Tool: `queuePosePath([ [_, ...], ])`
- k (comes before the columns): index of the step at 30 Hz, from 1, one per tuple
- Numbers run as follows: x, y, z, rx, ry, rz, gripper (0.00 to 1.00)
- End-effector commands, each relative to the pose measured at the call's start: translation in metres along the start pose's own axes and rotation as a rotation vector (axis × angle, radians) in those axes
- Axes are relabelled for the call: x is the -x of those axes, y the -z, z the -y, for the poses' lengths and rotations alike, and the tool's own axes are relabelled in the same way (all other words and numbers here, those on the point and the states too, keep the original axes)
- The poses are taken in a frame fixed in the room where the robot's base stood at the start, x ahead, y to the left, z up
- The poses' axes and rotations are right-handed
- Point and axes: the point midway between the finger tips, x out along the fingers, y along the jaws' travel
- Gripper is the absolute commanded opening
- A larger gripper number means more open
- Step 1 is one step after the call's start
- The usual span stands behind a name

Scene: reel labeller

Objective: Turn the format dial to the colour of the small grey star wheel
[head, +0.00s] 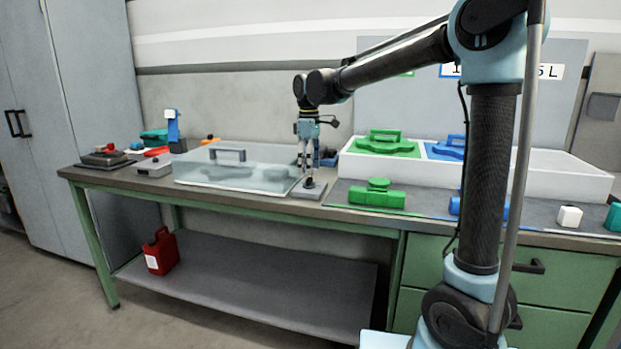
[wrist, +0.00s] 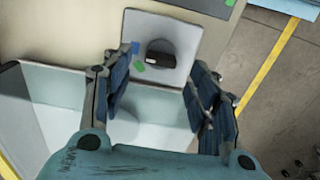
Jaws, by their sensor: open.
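The format dial is a round black knob (wrist: 161,54) on a light grey plate in the wrist view. The knob has a raised grip bar with a small pale mark near its left end. A blue mark (wrist: 135,47) and a green mark (wrist: 138,67) show on the plate left of the knob; I cannot tell exactly which mark the knob points at. In the head view the dial plate (head: 309,191) lies on the bench. My gripper (head: 306,165) points down over it, fingers apart on either side of the knob. I cannot make out the small grey star wheel.
A clear-lidded box (head: 235,175) stands directly left of the dial. A white tray (head: 480,176) with green and blue parts is to the right. A green part (head: 376,196) lies in front of the tray. A red canister (head: 161,252) is on the lower shelf.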

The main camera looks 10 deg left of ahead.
Motion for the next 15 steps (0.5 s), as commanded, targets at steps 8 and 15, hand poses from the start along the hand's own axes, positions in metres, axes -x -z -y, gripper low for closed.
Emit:
queuePosePath([
  [8, -0.034, 0.0, 0.0, 0.0, 0.0, 0.0, 0.55],
  [15, -0.043, -0.001, 0.0, -0.001, 0.0, 0.0, 0.55],
])
